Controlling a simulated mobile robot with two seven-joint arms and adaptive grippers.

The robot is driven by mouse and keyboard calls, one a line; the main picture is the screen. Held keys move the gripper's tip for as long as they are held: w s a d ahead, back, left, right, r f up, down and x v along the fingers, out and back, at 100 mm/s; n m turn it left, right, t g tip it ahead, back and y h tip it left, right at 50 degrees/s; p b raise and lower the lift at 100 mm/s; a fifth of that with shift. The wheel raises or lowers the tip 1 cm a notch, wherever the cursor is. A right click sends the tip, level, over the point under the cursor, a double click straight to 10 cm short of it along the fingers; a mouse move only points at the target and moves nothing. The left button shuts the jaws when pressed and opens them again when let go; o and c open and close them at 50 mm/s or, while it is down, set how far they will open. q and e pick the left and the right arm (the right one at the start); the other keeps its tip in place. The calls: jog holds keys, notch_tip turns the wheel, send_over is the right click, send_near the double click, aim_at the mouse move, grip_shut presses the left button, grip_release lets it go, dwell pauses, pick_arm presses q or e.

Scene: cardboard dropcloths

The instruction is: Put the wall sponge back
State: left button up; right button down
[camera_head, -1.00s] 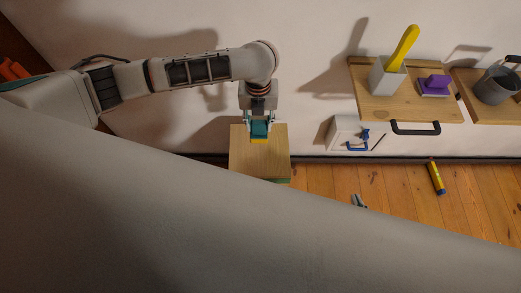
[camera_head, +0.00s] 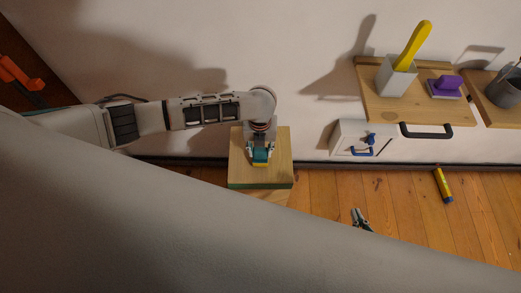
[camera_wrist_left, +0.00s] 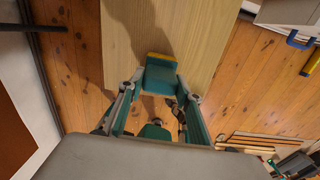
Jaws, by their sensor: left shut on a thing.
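My left gripper (camera_head: 260,153) is shut on a small teal block with a yellow edge, which looks like the wall sponge (camera_head: 261,158). In the left wrist view the sponge (camera_wrist_left: 160,74) sits between the fingertips, its yellow edge facing away from the wrist. The gripper points down over a light wooden top (camera_head: 242,175) with a green front edge, against the wall. I cannot tell whether the sponge touches the top. The tips of my right gripper (camera_head: 360,219) show past the large grey surface in front; the rest of it is hidden.
A wooden wall shelf (camera_head: 390,109) at right holds a white holder with a yellow handle (camera_head: 411,46) and a purple-handled block (camera_head: 447,84). A dark pot (camera_head: 503,90) stands further right. A white box (camera_head: 347,138) is below. A yellow tube (camera_head: 442,184) lies on the floor.

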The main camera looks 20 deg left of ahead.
pick_arm(q)
jog(key=shift+f, duration=0.1)
jog(key=o, duration=1)
